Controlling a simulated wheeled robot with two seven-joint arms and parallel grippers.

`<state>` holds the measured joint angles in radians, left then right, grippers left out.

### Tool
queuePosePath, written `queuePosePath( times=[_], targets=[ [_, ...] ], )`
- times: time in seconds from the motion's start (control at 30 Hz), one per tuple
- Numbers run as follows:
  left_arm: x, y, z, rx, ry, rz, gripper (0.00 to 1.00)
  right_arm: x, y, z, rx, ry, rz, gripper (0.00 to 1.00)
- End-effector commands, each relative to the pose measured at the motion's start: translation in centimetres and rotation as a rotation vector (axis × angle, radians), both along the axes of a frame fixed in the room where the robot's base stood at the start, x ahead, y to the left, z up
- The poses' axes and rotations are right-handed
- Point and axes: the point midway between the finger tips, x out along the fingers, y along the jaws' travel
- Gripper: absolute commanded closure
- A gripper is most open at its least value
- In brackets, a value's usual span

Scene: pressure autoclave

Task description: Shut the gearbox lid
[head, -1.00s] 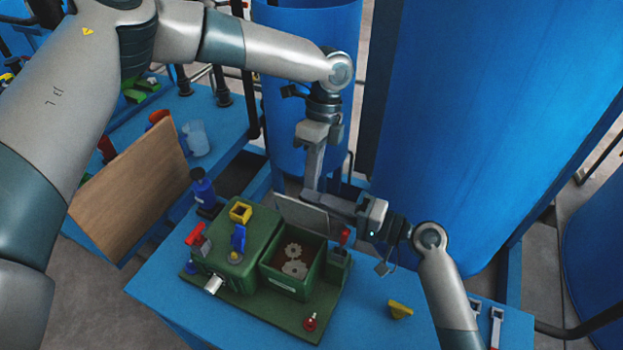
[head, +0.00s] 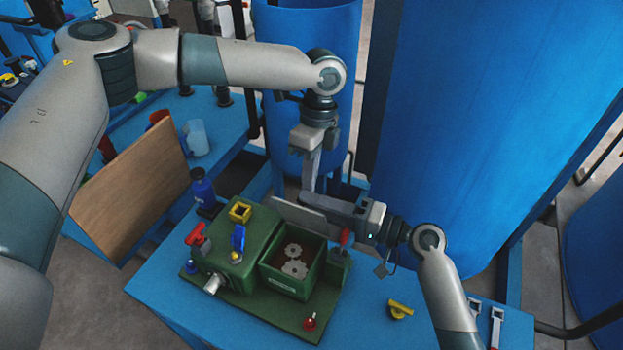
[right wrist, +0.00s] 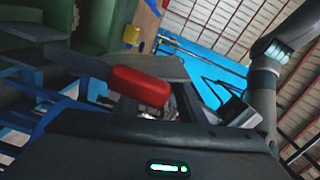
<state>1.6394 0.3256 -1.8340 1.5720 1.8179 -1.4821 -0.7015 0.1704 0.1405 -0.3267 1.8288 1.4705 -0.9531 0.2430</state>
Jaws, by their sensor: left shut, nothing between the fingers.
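The green gearbox (head: 292,285) stands on the blue table with its top open and two pale gears inside. Its grey lid (head: 298,216) stands raised at the back edge of the opening. My left gripper (head: 308,186) is shut and empty, pointing down just behind the lid. My right gripper (head: 318,202) reaches in from the right behind the lid, close to the left fingers. Whether it touches the lid or is open is unclear. In the right wrist view a red handle (right wrist: 140,86) crosses in front of a grey plate, and the fingers are hard to make out.
A green housing (head: 235,245) with a blue lever, a red valve handle (head: 196,234) and a yellow square fitting (head: 240,212) adjoins the gearbox. A red knob (head: 310,322) and a yellow piece (head: 399,309) are in front. A large blue tank (head: 480,130) stands behind. The front right tabletop is mostly clear.

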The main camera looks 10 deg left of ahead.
Motion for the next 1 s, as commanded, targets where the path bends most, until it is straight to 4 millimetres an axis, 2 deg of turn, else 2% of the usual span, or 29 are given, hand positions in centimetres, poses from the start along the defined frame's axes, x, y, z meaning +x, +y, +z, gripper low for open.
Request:
queuePosePath(
  times=[0.03,0.63,1.0],
  targets=[
    [-0.9,0.2,-0.6,0.012,0.026,-0.009,1.0,1.0,-0.6,0.8,0.01,-0.012,-0.027,0.61],
    [-0.9,0.3,-0.7,0.014,0.026,-0.008,1.0,0.7,-1.0,1.3,0.016,-0.017,-0.023,0.61],
    [-0.6,0.4,-0.6,0.012,0.02,-0.004,1.0,-0.8,-4.7,0.7,0.007,-0.009,-0.013,0.61]
  ],
)
